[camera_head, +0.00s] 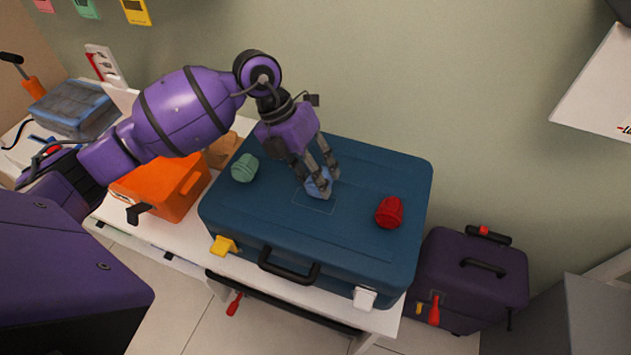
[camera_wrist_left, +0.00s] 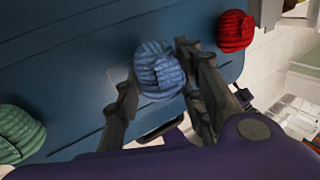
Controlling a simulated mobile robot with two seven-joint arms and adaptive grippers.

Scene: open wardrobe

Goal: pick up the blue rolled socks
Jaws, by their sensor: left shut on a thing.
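The blue rolled socks (camera_head: 317,184) are at the middle of the closed blue suitcase's top, between the fingers of my left gripper (camera_head: 318,187). In the left wrist view the blue socks (camera_wrist_left: 158,70) sit between the two fingertips of the gripper (camera_wrist_left: 155,75), which is shut on them. I cannot tell whether they touch the lid. Green rolled socks (camera_head: 244,168) lie to the left on the suitcase and red rolled socks (camera_head: 389,212) to the right. Both also show in the left wrist view, green (camera_wrist_left: 18,132) and red (camera_wrist_left: 235,31). My right gripper is not in view.
The blue suitcase (camera_head: 240,223) lies on a white bench (camera_head: 255,290). An orange box (camera_head: 160,190) and a clear blue case (camera_head: 72,110) stand to its left. A purple case (camera_head: 470,275) stands on the right. The wall (camera_head: 430,80) is behind.

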